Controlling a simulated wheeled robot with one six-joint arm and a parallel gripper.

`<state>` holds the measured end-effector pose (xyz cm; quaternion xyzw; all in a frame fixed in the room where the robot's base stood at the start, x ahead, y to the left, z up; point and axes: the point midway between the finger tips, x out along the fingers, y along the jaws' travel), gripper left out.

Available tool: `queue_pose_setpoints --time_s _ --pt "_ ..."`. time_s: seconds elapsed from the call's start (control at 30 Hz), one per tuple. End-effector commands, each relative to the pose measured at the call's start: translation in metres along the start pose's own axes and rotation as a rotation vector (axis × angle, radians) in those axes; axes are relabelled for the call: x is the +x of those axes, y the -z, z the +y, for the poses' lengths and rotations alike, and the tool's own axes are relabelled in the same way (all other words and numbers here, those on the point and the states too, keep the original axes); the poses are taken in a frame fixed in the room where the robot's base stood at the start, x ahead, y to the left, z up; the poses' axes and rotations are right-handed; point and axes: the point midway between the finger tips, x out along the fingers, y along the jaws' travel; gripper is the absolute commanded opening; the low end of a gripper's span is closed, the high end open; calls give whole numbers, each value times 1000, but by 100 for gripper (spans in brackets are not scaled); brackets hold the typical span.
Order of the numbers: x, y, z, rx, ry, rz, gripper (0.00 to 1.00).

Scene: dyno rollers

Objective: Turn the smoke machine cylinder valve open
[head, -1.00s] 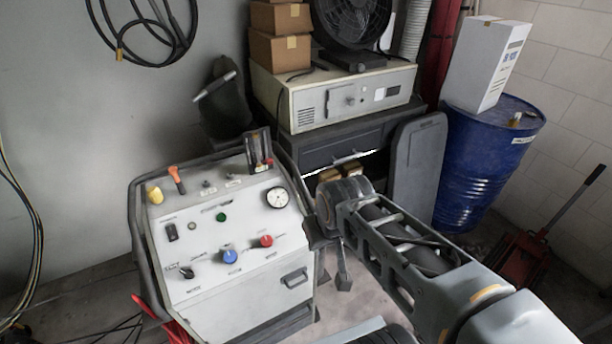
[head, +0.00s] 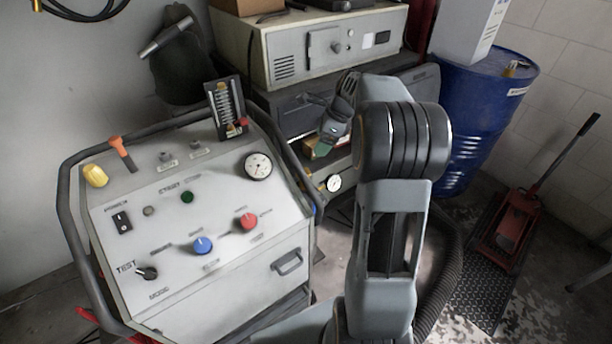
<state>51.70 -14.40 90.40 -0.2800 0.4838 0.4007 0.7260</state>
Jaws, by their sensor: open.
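The smoke machine appears to be the white console (head: 225,275) with knobs and a dial, at left in the head view. A small round gauge (head: 333,183) shows low beside its right side, behind my forearm. I cannot make out the cylinder or its valve handle clearly; my arm hides much of that spot. My gripper (head: 329,92) is up and left of my large black wrist joint, in front of the dark cabinet. It is open, with nothing seen between its fingers. It is above the small gauge in the picture and apart from the console.
A black tubular rail (head: 68,215) frames the console. A dark cabinet bears a beige unit (head: 300,50) at the back. A blue drum (head: 475,120) with a white box stands at right. A red floor jack (head: 510,225) is on the floor at far right.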

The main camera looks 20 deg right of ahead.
Motion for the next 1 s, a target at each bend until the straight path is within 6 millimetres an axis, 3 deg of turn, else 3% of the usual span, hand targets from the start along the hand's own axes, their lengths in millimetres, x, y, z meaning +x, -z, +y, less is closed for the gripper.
queue_pose_setpoints --time_s 0.6,0.8,1.0 --pt "105 5 -5 48 -4 -8 80" --pt "128 4 -6 47 -2 -8 80" --pt "138 4 -5 48 -2 -8 80"
